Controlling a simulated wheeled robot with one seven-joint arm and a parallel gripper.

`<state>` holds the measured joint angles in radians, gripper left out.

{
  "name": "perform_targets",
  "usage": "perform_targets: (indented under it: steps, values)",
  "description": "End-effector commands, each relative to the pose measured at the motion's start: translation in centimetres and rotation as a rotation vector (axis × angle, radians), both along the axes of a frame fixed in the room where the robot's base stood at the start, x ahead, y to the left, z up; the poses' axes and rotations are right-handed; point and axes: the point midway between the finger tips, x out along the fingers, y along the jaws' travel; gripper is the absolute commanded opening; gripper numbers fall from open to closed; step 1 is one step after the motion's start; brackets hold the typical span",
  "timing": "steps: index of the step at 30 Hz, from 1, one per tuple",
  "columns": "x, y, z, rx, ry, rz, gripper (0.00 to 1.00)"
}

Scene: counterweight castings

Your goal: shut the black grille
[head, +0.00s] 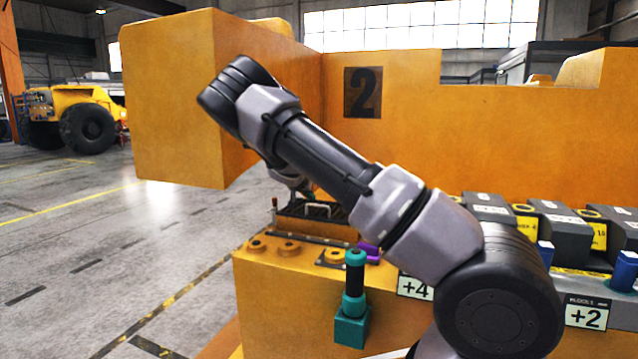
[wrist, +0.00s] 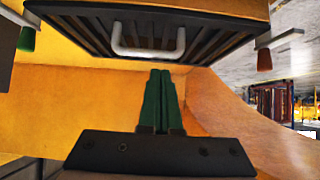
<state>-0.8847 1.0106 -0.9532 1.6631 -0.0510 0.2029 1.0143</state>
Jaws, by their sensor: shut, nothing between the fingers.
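The black grille (wrist: 190,38) fills the top of the wrist view, a slatted dark panel with an orange edge and a pale U-shaped handle (wrist: 148,50). In the head view the grille (head: 290,211) shows small behind my arm, above the orange block; how far it stands open I cannot tell. My gripper (wrist: 160,75) has green fingers pressed together, empty, pointing toward the grille. The fingertips appear just below the handle in the picture, with no clear contact. In the head view my arm hides the fingers.
An orange casting (head: 400,140) marked 2 rises behind. A teal post with a black grip (head: 355,270) stands at the block's front, and a purple piece (head: 369,252) lies near it. Dark weights (head: 555,232) line the right. Open floor (head: 150,260) lies left.

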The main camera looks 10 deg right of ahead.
Motion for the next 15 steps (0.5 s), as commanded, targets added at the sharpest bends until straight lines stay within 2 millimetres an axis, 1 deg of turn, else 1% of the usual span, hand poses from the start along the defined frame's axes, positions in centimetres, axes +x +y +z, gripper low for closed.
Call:
perform_targets:
  steps: [1, 6, 10, 15]
  values:
    - [-0.3, 0.5, -0.9, -0.003, 0.002, 0.002, 0.0]
    - [-0.8, 1.3, -3.2, -0.002, 0.002, 0.001, 0.0]
    - [-1.0, 1.6, -4.6, -0.002, 0.001, 0.0, 0.0]
    - [-1.2, 1.7, -5.8, -0.001, 0.0, -0.001, 0.0]
